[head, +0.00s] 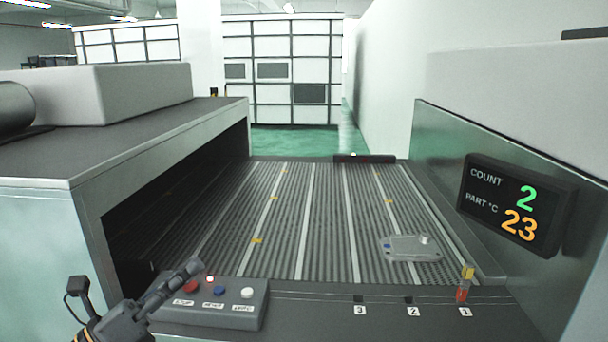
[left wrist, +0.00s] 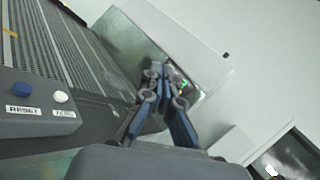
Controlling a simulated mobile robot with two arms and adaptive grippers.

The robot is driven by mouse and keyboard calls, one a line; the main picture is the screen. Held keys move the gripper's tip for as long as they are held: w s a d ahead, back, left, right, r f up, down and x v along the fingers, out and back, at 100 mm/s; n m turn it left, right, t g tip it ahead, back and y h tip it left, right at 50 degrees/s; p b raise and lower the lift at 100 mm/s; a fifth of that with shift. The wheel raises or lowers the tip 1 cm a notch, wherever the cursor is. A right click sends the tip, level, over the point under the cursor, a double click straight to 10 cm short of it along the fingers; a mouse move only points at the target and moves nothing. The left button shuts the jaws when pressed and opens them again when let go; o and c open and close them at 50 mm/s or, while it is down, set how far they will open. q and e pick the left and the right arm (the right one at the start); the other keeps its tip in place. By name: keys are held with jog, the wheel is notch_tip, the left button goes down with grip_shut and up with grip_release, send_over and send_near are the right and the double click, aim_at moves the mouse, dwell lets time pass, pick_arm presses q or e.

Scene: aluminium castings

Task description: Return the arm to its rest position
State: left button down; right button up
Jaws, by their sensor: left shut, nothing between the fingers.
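My left gripper (head: 190,270) comes in at the lower left of the head view, in front of the left end of the button box (head: 258,312). Its fingers are closed together with nothing between them. They also show in the left wrist view (left wrist: 163,75), apart from the box there. The box has a red button (head: 191,286), a blue button (head: 208,291) and a white button (head: 247,293). A small red light shows near its back edge. My right gripper is in neither view.
A ribbed conveyor (head: 325,220) carries a flat grey casting (head: 411,248) near its right front. A display (head: 515,205) reads COUNT 2 and PART °C 23. A yellow-topped red peg (head: 464,285) stands at slot 1; slots 2 and 3 look empty. A tunnel housing (head: 140,140) stands at left.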

pick_arm(q)
jog(key=a+f+n+t+y, duration=0.35)
jog(key=n+y, duration=0.35)
jog(key=n, duration=0.4)
jog(key=a+f+n+t+y, duration=0.2)
jog(key=a+f+n+y, duration=0.3)
jog(key=n+y, duration=0.45)
jog(key=s+a+f+n+g+y, duration=0.25)
jog(key=f+n+g, duration=0.35)
jog(key=f+n, duration=0.4)
jog(key=s+d+f+n+g+h, duration=0.2)
jog(key=s+d+f+n+g, duration=0.15)
jog(key=s+f+g, duration=0.45)
jog(key=s+d+f+n+g+h, duration=0.2)
jog(key=s+d+f+g, duration=0.25)
jog(key=s+f, duration=0.75)
notch_tip(320, 180, down, 26)
jog(key=s, duration=0.3)
jog(key=s+a+f+g+b, duration=0.1)
jog(key=s+a+f, duration=0.1)
jog(key=s+f, duration=1.4)
jog(key=shift+s+a+f+g, duration=0.15)
jog(key=shift+a+g, duration=0.15)
jog(key=shift+a, duration=0.05)
